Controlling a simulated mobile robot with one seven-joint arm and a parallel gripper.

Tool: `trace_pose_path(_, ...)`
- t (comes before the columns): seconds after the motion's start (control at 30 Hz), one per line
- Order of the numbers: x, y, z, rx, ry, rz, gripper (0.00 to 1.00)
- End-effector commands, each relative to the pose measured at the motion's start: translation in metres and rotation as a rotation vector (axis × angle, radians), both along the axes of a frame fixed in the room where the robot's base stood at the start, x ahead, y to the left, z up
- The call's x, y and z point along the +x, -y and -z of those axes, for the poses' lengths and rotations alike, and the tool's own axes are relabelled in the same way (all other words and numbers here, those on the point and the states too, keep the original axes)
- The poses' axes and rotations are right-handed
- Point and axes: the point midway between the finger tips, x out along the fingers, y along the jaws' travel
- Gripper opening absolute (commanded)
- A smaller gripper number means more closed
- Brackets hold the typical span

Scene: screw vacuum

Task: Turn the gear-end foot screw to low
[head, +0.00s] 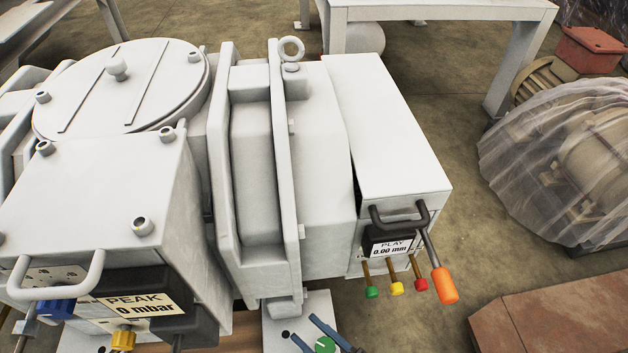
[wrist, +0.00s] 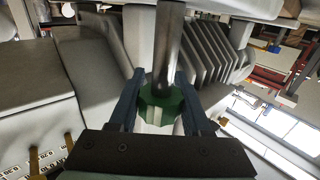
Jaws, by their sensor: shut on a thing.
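The foot screw's green knob (head: 325,345) shows at the bottom edge of the head view, beside a pale foot plate of the machine. In the wrist view the green knob (wrist: 161,112) has a ridged rim and a pale line, with a metal shaft (wrist: 168,45) running from it toward the machine. My gripper (head: 303,327) has its blue fingers on either side of the knob. In the wrist view my gripper (wrist: 160,75) is shut on the knob, one finger against each side. The knob's lower part is partly hidden by the gripper.
A PLAY display (head: 391,248) reads 0.00 mm, above small green, yellow and red knobs. An orange-handled lever (head: 444,285) hangs right of it. A PEAK display (head: 140,303) reads 0 mbar. A brown block (head: 555,310) lies right; bare floor separates it from the machine.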

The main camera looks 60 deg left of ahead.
Motion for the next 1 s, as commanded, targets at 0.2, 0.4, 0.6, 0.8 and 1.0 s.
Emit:
trace_pose_path(0.2, -0.0018, -0.0003, 0.0005, -0.002, 0.0, -0.061, 0.0)
trace_pose_path(0.4, -0.0026, 0.0001, 0.0006, -0.002, 0.0, -0.087, 0.0)
trace_pose_path(0.6, -0.0028, 0.0008, 0.0007, -0.002, 0.001, -0.097, 0.0)
trace_pose_path(0.8, -0.0027, 0.001, 0.0007, -0.001, 0.002, -0.097, 0.0)
trace_pose_path(1.0, -0.0027, 0.0012, 0.0007, -0.002, 0.002, -0.097, 0.61)
